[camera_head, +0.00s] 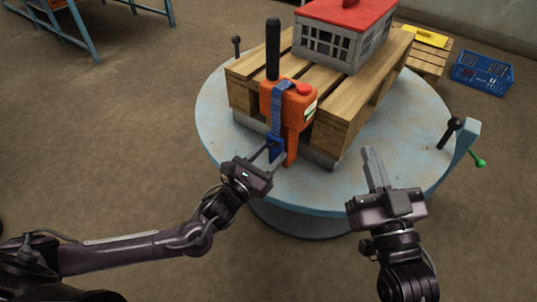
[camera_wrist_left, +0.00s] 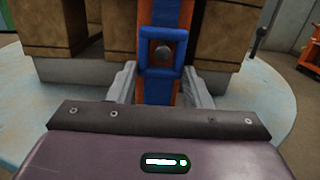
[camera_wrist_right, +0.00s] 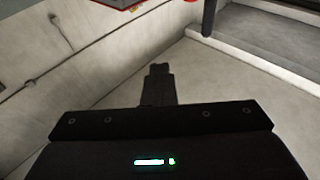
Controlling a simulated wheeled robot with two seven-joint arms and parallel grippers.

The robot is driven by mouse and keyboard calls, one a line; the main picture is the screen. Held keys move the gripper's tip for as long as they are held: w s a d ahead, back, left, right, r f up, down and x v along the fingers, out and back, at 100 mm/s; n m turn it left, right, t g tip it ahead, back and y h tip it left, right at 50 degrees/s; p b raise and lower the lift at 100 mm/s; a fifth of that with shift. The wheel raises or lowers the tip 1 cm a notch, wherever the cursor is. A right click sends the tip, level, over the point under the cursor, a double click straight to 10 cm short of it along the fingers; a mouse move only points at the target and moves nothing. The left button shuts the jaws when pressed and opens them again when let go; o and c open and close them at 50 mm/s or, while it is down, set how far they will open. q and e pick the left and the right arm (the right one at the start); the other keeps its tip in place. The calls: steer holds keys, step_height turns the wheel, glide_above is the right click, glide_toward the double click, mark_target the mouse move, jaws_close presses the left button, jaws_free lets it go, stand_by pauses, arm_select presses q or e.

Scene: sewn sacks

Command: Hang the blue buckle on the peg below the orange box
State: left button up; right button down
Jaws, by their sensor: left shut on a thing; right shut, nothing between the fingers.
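The orange box (camera_head: 293,105) hangs at the front of a wooden pallet, with a blue strap (camera_head: 280,100) running down its face. The blue buckle (camera_head: 272,153) is at the strap's lower end; in the left wrist view the buckle (camera_wrist_left: 145,58) is a square frame. My left gripper (camera_head: 266,155) is shut on the buckle's lower part, fingers on both sides in the left wrist view (camera_wrist_left: 157,88). My right gripper (camera_head: 370,152) is shut and empty, off to the right.
The wooden pallet (camera_head: 350,95) stands on a round pale-blue table (camera_head: 220,120) and carries a red-roofed grey house (camera_head: 330,42). A black handle (camera_head: 272,48) rises behind the box. A lever post (camera_head: 462,140) stands at the table's right edge. A blue crate (camera_head: 482,74) lies beyond.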

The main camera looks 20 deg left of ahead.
arm_select(q)
steer(key=o, duration=1.1)
